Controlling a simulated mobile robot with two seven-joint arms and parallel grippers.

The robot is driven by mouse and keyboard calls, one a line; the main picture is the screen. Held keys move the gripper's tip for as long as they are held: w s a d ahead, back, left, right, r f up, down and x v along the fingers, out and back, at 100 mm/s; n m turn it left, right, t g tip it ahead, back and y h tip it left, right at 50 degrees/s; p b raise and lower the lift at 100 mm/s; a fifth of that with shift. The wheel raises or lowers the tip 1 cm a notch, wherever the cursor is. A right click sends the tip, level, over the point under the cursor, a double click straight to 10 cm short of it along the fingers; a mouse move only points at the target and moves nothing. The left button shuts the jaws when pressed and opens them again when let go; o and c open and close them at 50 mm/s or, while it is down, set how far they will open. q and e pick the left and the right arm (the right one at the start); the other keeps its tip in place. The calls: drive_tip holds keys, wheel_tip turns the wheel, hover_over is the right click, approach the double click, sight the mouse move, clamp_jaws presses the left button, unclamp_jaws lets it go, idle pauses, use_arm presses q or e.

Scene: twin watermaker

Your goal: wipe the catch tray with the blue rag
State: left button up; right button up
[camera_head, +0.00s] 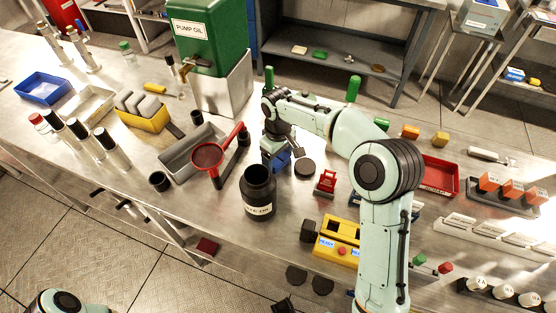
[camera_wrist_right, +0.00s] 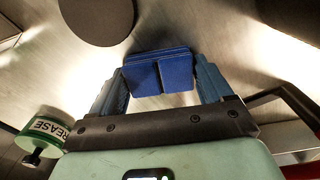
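The blue rag (camera_head: 283,159) is a small folded blue block low at the bench top, just right of the catch tray. It also shows in the right wrist view (camera_wrist_right: 160,73). My right gripper (camera_head: 276,152) points down at it. In the wrist view, its two fingers (camera_wrist_right: 160,82) stand on either side of the rag, close to its edges; whether they press on it is unclear. The catch tray (camera_head: 178,167) is a long grey tray in front of the green pump oil tank (camera_head: 207,35). A red funnel (camera_head: 207,156) partly covers the tray. My left gripper is out of view.
A black open bottle (camera_head: 258,193) stands just in front of the right gripper. Small black cups (camera_head: 159,181) stand around the tray. A yellow bin (camera_head: 143,113) is at its left.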

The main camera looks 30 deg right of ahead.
sight(278, 158)
drive_tip(key=c, duration=0.6)
drive_tip(key=shift+o, duration=0.2)
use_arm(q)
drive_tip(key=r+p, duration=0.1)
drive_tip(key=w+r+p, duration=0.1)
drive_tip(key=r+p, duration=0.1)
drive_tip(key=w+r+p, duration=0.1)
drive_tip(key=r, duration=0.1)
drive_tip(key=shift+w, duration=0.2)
use_arm(e)
wheel_tip(278, 158, up, 20)
drive_tip(key=shift+r, duration=0.1)
